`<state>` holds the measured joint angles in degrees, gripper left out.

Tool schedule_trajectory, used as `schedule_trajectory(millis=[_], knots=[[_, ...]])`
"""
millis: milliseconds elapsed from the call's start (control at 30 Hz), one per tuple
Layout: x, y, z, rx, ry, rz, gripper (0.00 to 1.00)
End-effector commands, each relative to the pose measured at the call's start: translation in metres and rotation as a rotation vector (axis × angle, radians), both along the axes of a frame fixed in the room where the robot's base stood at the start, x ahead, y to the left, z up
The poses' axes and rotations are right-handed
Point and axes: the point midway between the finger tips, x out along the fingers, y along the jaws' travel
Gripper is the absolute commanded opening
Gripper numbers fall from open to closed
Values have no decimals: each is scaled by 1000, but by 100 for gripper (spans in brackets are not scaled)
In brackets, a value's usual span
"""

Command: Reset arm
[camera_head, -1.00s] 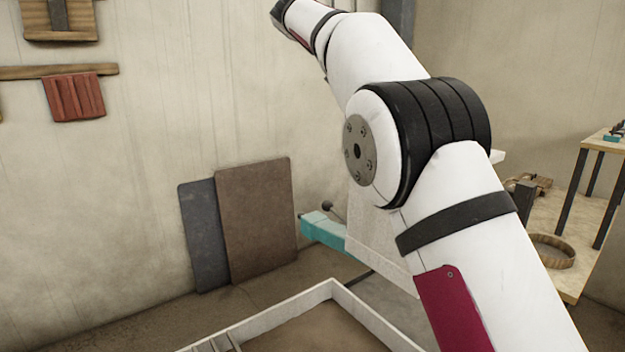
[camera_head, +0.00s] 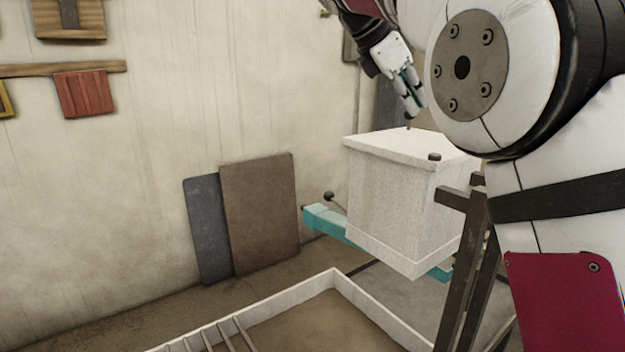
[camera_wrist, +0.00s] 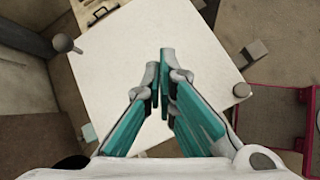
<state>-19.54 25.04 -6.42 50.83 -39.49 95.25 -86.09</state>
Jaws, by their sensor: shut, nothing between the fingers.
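My gripper (camera_head: 412,98) hangs above the white box-shaped ladle (camera_head: 392,205), pointing down, in the head view. In the wrist view my gripper (camera_wrist: 163,52) has its teal-padded fingers together with nothing between them. The flat white top of the ladle (camera_wrist: 115,75) lies beneath the fingers. The fingers look apart from the ladle, though the exact gap is hard to tell. My arm covers the right of the head view.
A teal beam (camera_head: 325,222) and a dark stand (camera_head: 462,265) are by the ladle. A white-walled tray (camera_head: 300,292) lies on the floor in front. Brown (camera_head: 262,210) and grey (camera_head: 207,235) boards lean on the wall. A red frame (camera_wrist: 245,125) shows in the wrist view.

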Motion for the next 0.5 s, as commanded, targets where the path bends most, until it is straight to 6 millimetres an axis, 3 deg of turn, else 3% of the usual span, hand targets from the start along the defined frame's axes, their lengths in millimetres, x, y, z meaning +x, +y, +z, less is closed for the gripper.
schedule_trajectory(millis=[267, 500], knots=[[-69, -28, -11, 262, -190, -201, 0], [-151, -34, -46, 534, -360, -460, 0]])
